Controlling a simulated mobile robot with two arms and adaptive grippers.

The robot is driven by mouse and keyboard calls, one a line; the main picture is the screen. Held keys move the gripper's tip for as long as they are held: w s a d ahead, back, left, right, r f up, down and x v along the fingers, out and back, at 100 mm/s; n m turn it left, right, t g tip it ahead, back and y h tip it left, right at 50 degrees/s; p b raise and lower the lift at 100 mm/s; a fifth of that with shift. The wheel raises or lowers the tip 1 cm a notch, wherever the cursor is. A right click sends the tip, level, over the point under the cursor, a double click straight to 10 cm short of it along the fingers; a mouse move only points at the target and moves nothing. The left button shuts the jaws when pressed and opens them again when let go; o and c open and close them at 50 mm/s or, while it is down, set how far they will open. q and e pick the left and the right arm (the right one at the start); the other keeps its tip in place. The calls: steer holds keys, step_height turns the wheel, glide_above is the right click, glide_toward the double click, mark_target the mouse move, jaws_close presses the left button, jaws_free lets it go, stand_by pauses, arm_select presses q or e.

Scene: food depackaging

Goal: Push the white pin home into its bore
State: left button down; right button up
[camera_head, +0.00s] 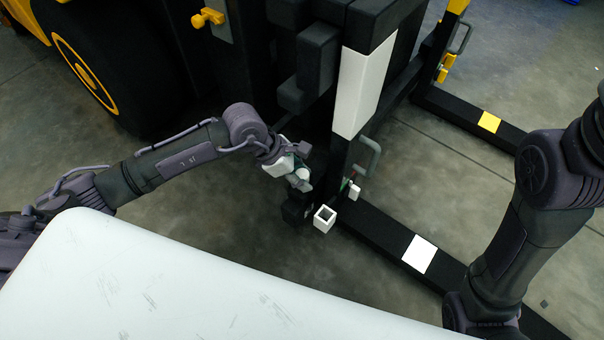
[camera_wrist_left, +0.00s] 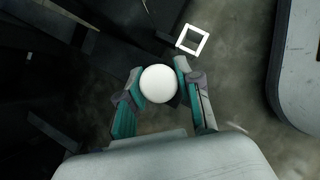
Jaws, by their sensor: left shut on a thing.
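My left gripper (camera_head: 298,176) is shut on the white pin (camera_head: 303,172), close to the dark upright of the black frame. In the left wrist view the pin's round white head (camera_wrist_left: 159,83) sits between the two green-sided fingers (camera_wrist_left: 160,98). The pin's shank is hidden behind its head. A black block (camera_head: 296,211) is just below the gripper in the head view. A white-rimmed square opening (camera_head: 324,218) lies to the lower right; it also shows in the left wrist view (camera_wrist_left: 191,39). I cannot tell where the pin's bore is.
A grey handle (camera_head: 370,157) and a small white piece (camera_head: 355,191) are right of the upright. A black floor beam (camera_head: 385,232) with a white patch (camera_head: 420,254) runs to the lower right. A yellow knob (camera_head: 208,18) is at upper left. Open floor (camera_head: 240,225) lies left of the block.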

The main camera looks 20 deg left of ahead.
arm_select(q)
steer(key=shift+f, duration=0.25)
steer(key=c, duration=0.7)
jaws_free()
steer(key=v, duration=1.2)
